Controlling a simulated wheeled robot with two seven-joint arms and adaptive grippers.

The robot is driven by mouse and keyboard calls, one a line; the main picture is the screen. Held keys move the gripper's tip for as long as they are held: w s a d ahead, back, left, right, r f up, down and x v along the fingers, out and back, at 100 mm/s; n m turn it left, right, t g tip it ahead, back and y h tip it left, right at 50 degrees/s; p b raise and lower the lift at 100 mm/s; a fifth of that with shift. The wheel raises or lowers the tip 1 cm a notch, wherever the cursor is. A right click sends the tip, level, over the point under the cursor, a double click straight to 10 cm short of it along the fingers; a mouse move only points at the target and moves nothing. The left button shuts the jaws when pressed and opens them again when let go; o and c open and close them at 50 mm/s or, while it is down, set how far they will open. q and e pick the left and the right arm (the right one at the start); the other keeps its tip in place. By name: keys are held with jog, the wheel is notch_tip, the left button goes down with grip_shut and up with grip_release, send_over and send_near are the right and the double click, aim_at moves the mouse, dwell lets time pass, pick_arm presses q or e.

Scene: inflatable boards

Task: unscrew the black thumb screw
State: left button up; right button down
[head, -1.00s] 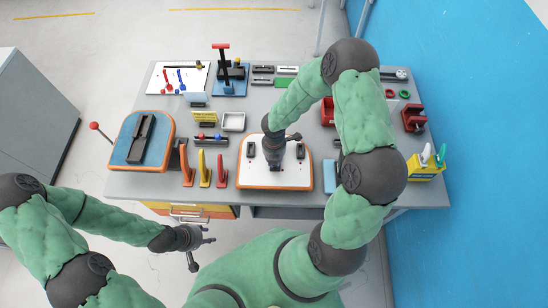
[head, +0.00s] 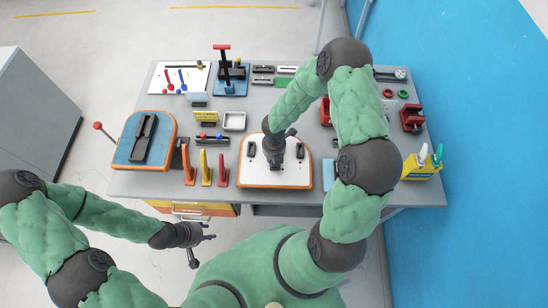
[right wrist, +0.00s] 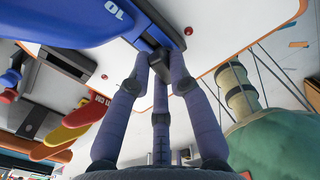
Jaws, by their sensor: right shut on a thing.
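My right gripper (head: 274,166) points down onto the white board with the orange rim (head: 262,182) at the front middle of the table. In the right wrist view its fingers (right wrist: 160,62) are shut together at a dark fitting on a blue part marked 10 (right wrist: 85,22). The black thumb screw (right wrist: 158,57) is between the fingertips and mostly hidden by them; its thread cannot be seen. My left gripper (head: 208,238) is empty, its fingers apart, in front of the table's front edge.
Orange, yellow and red upright pieces (head: 205,170) stand left of the board. A blue board with an orange rim (head: 127,150) lies farther left. A yellow box (head: 421,170) stands at the right edge. Two small black parts sit on the white board beside the gripper.

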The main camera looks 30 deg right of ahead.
dwell(0.3)
jog(key=shift+s+n+p, duration=0.15)
jog(key=shift+n+p, duration=0.75)
jog(key=shift+n, duration=0.4)
jog(key=c, duration=1.1)
grip_release()
jog(key=shift+o, duration=0.2)
jog(key=shift+w+r, duration=0.2)
jog(key=shift+r, duration=0.35)
notch_tip(320, 180, up, 11)
jog(key=shift+s+f, duration=0.15)
